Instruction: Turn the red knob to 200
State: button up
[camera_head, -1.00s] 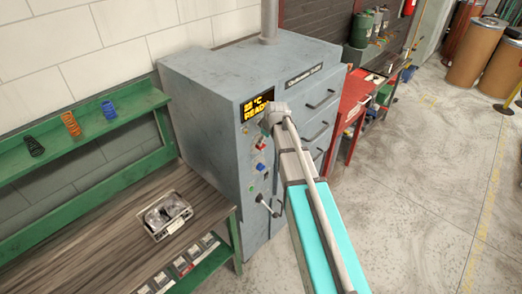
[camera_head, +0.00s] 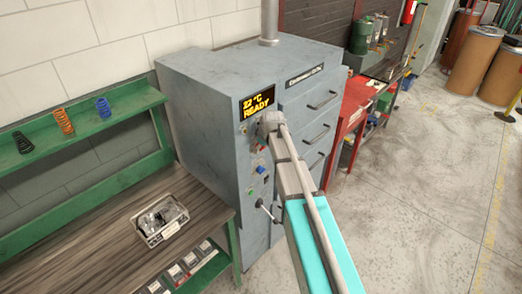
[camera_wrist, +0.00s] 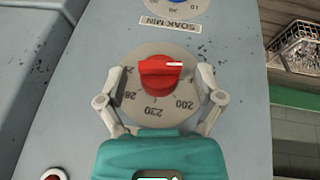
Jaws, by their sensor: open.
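The red knob (camera_wrist: 159,76) sits in the middle of a round pale dial plate (camera_wrist: 133,67) on the cabinet's front in the wrist view. Its white mark is at its right end and points right in the picture. The printed 200 lies lower right of the knob, and 230 lies below it. My gripper (camera_wrist: 158,73) is open, with one finger on each side of the knob and a visible gap on both sides. The fingers cover parts of the dial's rim and numbers. In the head view my arm's end hides most of the knob.
The grey-blue cabinet (camera_head: 205,120) has a display (camera_head: 258,102) reading 22 °C READY. A blue knob (camera_head: 261,169) and a lever (camera_head: 265,208) sit lower on the panel. A SOAK MIN label (camera_wrist: 170,24) lies beside the blue dial. A wire basket (camera_head: 160,220) stands on the bench.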

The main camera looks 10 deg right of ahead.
jog(key=shift+f, duration=0.15)
jog(key=c, duration=1)
jog(key=shift+a, duration=0.2)
jog(key=shift+c, duration=0.6)
jog(key=shift+d, duration=0.15)
